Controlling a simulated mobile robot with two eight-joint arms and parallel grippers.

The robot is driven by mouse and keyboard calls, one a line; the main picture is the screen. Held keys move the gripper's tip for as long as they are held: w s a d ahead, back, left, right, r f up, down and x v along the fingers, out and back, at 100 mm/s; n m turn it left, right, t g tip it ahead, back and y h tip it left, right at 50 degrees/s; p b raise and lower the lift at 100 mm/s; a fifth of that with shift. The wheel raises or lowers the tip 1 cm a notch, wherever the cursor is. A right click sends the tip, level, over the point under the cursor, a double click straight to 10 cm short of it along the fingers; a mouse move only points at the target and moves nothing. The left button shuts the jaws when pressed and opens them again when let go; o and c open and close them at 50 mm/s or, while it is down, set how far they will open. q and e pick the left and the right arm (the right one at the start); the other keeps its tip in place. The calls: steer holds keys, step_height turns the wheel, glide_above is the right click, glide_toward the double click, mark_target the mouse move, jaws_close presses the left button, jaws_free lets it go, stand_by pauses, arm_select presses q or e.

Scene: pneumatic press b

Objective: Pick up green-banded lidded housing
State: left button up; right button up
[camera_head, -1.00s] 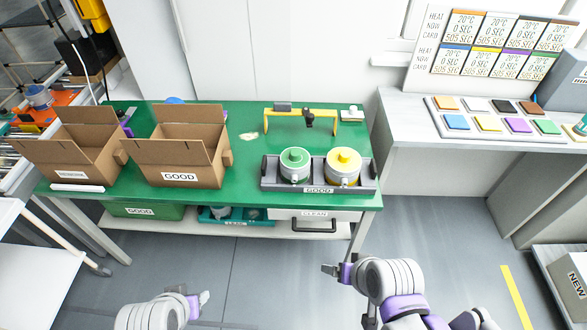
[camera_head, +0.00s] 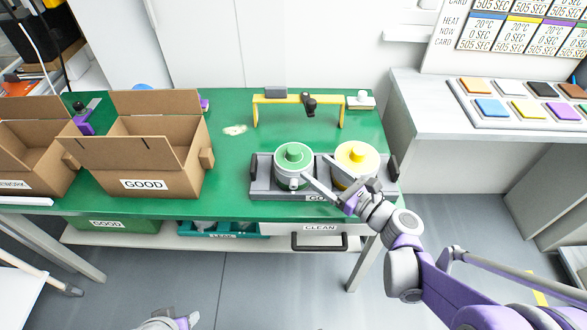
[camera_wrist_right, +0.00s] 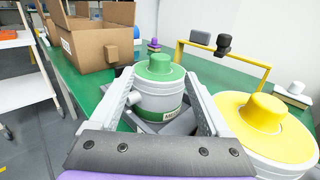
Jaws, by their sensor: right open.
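The green-banded lidded housing (camera_head: 294,164) has a grey body and a green lid with a knob. It stands upright in the left half of a dark grey tray marked GOOD (camera_head: 262,190) on the green table. In the right wrist view the housing (camera_wrist_right: 159,88) stands between the two fingers of my right gripper (camera_wrist_right: 160,105), which is open. In the head view my right gripper (camera_head: 318,184) reaches in from the right, at the front of the housing. Contact with the fingers cannot be told. My left gripper (camera_head: 188,320) is at the bottom edge, its fingers unclear.
A yellow-lidded housing (camera_head: 352,160) stands right beside the green one, close to my right gripper. A yellow frame (camera_head: 258,112) stands behind the tray. Cardboard boxes, one marked GOOD (camera_head: 180,180), stand on the left. The table between box and tray is clear.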

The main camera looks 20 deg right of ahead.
mark_target(299, 155)
steer(key=x, duration=0.4)
steer(key=b+x, duration=0.1)
steer(key=x, duration=0.3)
steer(key=shift+f, duration=0.25)
jaws_close()
stand_by(1.1)
